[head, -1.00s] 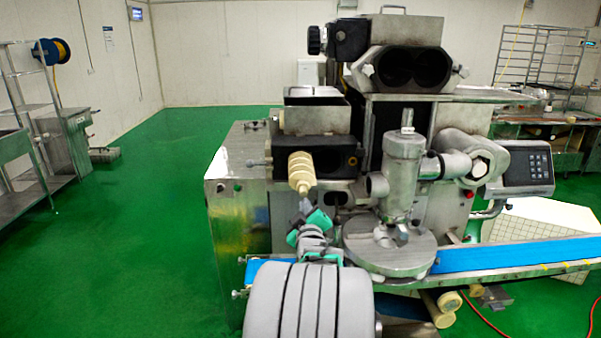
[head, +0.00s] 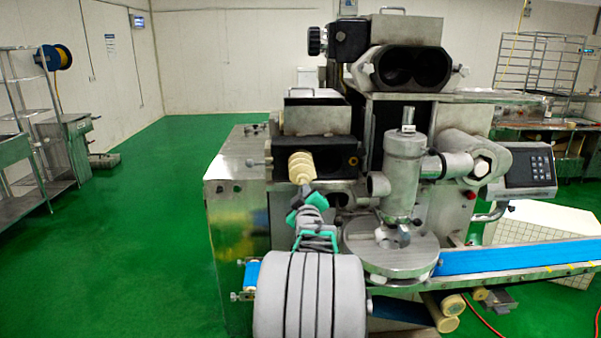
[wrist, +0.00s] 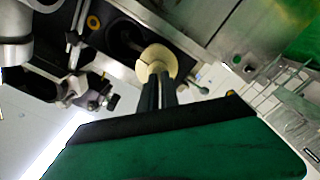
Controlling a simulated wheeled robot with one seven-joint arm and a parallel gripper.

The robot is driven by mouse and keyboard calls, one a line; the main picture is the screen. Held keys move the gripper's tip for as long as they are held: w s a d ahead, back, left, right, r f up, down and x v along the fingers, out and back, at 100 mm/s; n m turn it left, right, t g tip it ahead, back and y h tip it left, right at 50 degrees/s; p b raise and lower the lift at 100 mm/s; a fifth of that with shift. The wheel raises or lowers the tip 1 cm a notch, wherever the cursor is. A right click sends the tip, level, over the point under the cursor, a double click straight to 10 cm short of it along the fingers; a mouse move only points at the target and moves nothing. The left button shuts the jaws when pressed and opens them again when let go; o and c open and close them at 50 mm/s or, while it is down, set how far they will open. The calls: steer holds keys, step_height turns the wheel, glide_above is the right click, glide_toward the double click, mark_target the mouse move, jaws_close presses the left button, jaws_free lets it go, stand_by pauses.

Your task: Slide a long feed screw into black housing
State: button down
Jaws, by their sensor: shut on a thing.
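The cream feed screw (head: 301,167) points into the front opening of the black housing (head: 335,153) on the left side of the machine. Its far part is hidden inside, and only a short end shows outside. My gripper (head: 308,192) is shut on this near end from the front. In the wrist view, the screw's round cream end (wrist: 157,62) sits at the tips of my gripper's fingers (wrist: 158,85), and the dark housing opening (wrist: 122,35) lies beyond it. How deep the screw sits cannot be told.
A metal cylinder (head: 402,175) on a round plate stands right of my arm. A second black housing (head: 400,68) with a double opening is higher up. A blue conveyor (head: 520,254) runs to the right. The green floor on the left is open.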

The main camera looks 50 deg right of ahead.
steer(key=shift+w+d+f+b, duration=0.3)
steer(key=shift+w+d+b, duration=0.1)
steer(key=shift+w+d, duration=0.5)
steer(key=shift+w+d+f+b, duration=0.3)
steer(key=shift+w+d+b, duration=0.1)
steer(key=shift+w+d, duration=0.5)
steer(key=shift+r+b+x, duration=0.15)
steer(key=shift+x, duration=0.75)
steer(key=shift+r+b+x, duration=0.1)
steer(key=shift+b+x, duration=0.05)
steer(key=shift+x, duration=0.7)
steer(key=shift+p+x, duration=0.45)
steer(key=shift+x, duration=3.9)
steer(key=shift+s, duration=0.15)
steer(key=shift+s+a+f+b, duration=0.15)
steer(key=shift+b, duration=0.45)
steer(key=b+v, duration=0.8)
steer(key=shift+s+a+b, duration=0.25)
steer(key=shift+b, duration=0.15)
steer(key=shift+s+a+r, duration=0.25)
steer(key=shift+s+a, duration=0.05)
steer(key=shift+a, duration=0.05)
